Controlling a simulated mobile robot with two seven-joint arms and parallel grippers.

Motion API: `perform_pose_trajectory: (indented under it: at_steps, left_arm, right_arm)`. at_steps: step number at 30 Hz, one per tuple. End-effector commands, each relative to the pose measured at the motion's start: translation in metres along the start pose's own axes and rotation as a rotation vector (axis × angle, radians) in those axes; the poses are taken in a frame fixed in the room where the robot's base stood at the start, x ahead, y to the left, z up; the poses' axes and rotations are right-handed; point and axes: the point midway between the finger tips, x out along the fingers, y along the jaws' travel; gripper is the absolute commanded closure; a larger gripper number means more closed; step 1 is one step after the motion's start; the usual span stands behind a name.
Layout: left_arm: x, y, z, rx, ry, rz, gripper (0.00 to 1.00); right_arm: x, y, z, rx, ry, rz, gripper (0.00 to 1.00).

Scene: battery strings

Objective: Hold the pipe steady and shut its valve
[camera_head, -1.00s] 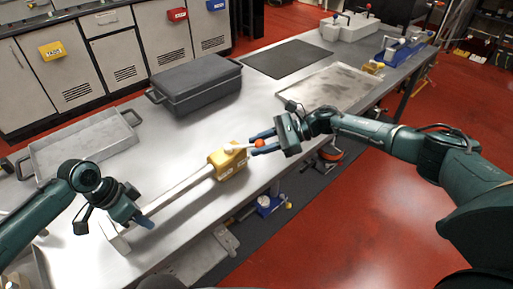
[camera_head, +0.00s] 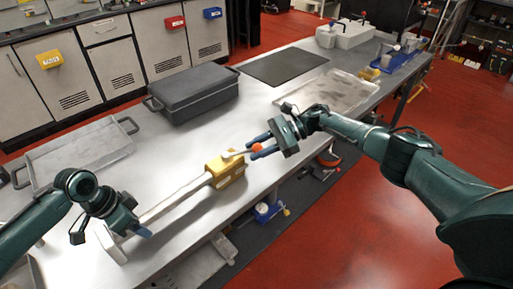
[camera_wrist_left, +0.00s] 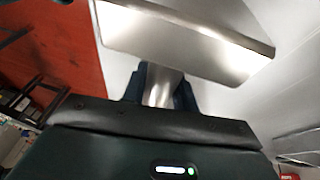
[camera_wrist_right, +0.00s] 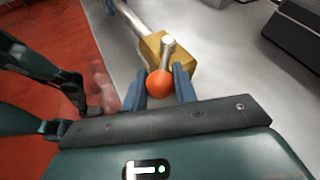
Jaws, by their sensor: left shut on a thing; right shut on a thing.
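A pale metal pipe (camera_head: 178,198) lies on the table, with a metal end block (camera_head: 113,243) at its near left end. A yellow valve block (camera_head: 226,170) sits at its other end. The valve lever (camera_wrist_right: 168,44) ends in an orange ball knob (camera_head: 257,147). My left gripper (camera_head: 141,228) is shut on the pipe beside the end block; the left wrist view shows the pipe (camera_wrist_left: 158,90) between its fingers. My right gripper (camera_head: 258,147) is shut on the orange knob, which also shows between the blue fingers in the right wrist view (camera_wrist_right: 160,83).
A dark lidded case (camera_head: 195,95) and a grey tray (camera_head: 85,157) stand behind the pipe. A black mat (camera_head: 285,66) and a shallow metal tray (camera_head: 325,92) lie further along the table. The table's front edge runs close to the pipe.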

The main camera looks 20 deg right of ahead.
Motion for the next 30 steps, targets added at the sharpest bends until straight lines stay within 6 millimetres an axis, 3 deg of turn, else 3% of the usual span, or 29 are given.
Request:
perform_pose_trajectory:
  at_steps: [1, 8, 17, 20, 30]
  left_arm:
    - [0.006, 0.001, 0.009, -0.005, -0.022, 0.006, 1.00]
    - [0.006, 0.001, 0.009, -0.005, -0.021, 0.007, 1.00]
    - [0.006, 0.002, 0.008, -0.005, -0.021, 0.007, 1.00]
    - [0.006, 0.002, 0.008, -0.005, -0.021, 0.007, 1.00]
    - [0.006, 0.002, 0.008, -0.004, -0.020, 0.008, 1.00]
  right_arm:
    - [-0.004, -0.003, 0.001, 0.001, -0.001, -0.011, 0.70]
    - [-0.002, -0.001, 0.000, 0.001, -0.001, -0.006, 0.51]
    - [-0.004, 0.000, -0.001, 0.001, -0.001, -0.003, 0.51]
    - [-0.015, -0.001, -0.001, 0.001, 0.000, -0.005, 0.51]
    - [-0.086, -0.001, 0.000, 0.001, -0.001, -0.009, 0.51]
